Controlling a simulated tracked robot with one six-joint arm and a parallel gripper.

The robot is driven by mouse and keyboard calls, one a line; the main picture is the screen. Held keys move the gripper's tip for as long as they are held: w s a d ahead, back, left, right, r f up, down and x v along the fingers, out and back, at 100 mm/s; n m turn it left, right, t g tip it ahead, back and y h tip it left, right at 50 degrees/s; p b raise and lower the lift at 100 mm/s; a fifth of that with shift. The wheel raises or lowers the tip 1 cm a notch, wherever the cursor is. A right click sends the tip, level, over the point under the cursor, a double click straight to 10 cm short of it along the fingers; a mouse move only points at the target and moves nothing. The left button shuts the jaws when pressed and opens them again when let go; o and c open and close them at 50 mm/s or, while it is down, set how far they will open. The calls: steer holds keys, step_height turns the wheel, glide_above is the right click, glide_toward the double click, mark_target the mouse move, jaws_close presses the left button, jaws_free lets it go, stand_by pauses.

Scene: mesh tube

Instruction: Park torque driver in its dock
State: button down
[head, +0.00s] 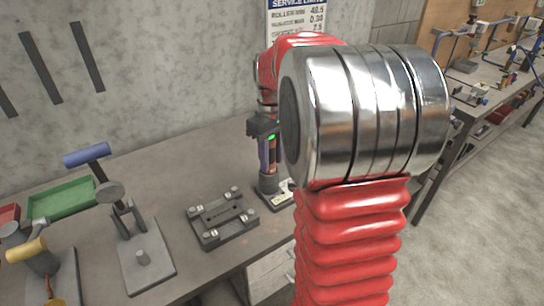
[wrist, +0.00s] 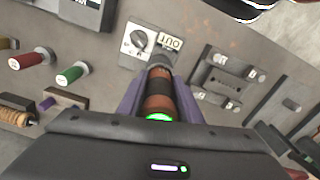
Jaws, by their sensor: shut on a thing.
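My gripper (head: 267,160) is shut on the torque driver, with purple fingers on both sides of it. The driver (wrist: 160,98) has an orange-brown and black barrel with a green lit ring near my gripper body. It points down, roughly upright in the head view. Its far end meets a dark grey round collar (head: 268,184) above a small light plate (wrist: 140,38) with a dial and an "OUT" label. I take this plate as the dock, but cannot be sure. Whether the driver is seated or just above it, I cannot tell. My arm hides part of this area in the head view.
A dark fixture block (head: 221,218) with several light pegs stands left of the plate in the head view. Farther left are a blue-handled press (head: 141,257) and a green tray (head: 60,198). The wrist view shows red (wrist: 32,59) and green (wrist: 72,74) knobbed parts.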

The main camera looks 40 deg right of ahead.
steer(key=shift+f, duration=0.25)
stand_by(0.4)
steer(key=c, duration=1.2)
jaws_free()
steer(key=shift+f, duration=0.1)
step_height(320, 180, up, 14)
steer(key=shift+f, duration=0.1)
steer(key=s+a+f+t, duration=0.2)
steer(key=s+a, duration=0.3)
steer(key=a, duration=0.2)
steer(key=s+a+f+m+t, duration=0.1)
steer(key=s+a+f, duration=0.2)
steer(key=s+a, duration=0.2)
steer(key=s+a+f+m+t, duration=0.1)
steer(key=s+a+f+t, duration=0.1)
steer(key=s+a, duration=0.4)
steer(key=shift+a+f+t, duration=0.15)
steer(key=shift+a+f, duration=0.1)
steer(key=shift+a, duration=0.9)
steer(key=shift+a+f+t, duration=0.15)
steer(key=shift+a+f, duration=0.1)
steer(key=shift+a, duration=0.85)
